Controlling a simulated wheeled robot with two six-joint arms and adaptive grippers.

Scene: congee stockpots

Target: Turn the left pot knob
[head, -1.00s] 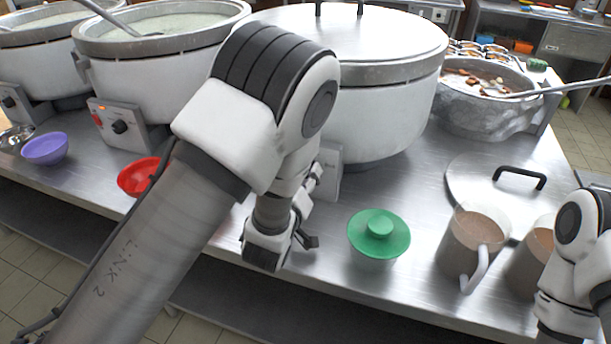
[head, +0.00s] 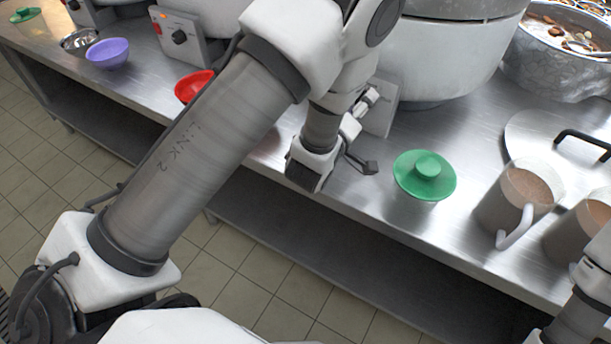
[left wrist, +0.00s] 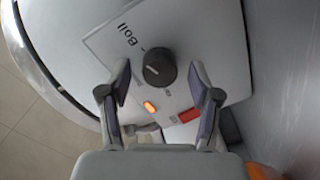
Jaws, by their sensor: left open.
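My left gripper (head: 366,104) is at the control panel (head: 384,112) of the large pot (head: 435,60) at the upper right of the head view. In the left wrist view the gripper (left wrist: 160,67) is open, its two fingers apart. The round black knob (left wrist: 159,68) appears between the fingertips, with a gap on each side. I cannot tell how deep the fingers reach around it. The panel (left wrist: 128,58) reads "Boil" and has a lit orange lamp (left wrist: 150,106) and a red switch (left wrist: 189,115). In the head view my arm hides this knob. My right gripper is out of view.
Jugs of brown liquid (head: 510,200) and a pot lid (head: 545,140) are farther right. A red bowl (head: 192,86) and purple bowl (head: 107,53) stand left. Another panel with a knob (head: 177,36) is at upper left.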

